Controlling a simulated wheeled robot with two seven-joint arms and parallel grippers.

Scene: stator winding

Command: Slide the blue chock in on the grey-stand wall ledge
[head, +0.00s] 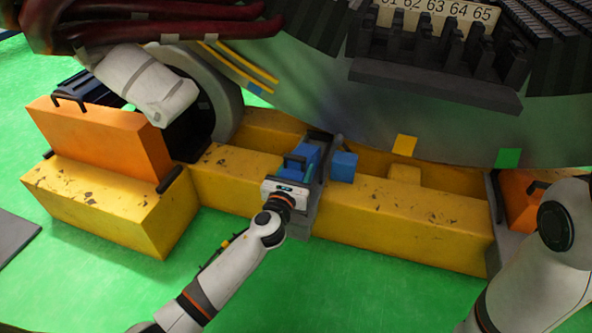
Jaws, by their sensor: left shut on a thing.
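The blue chock (309,158), with a black handle, is in front of my left gripper (290,172). The gripper is shut on it, with its fingers mostly hidden behind the white gripper body. The chock is at the left side of the dark grey stand (307,214), which crosses the yellow beam. I cannot tell whether the chock touches the ledge, as the arm and chock cover that spot. A second blue block (343,167) sits just right of the stand wall. My right arm shows at the right edge, but its gripper is not in view.
The large grey round stator (330,110) hangs close above the yellow beam (400,217). An orange block (100,135) stands on a yellow block (105,205) at left. Another orange block (518,195) is at right. The green floor (360,290) in front is clear.

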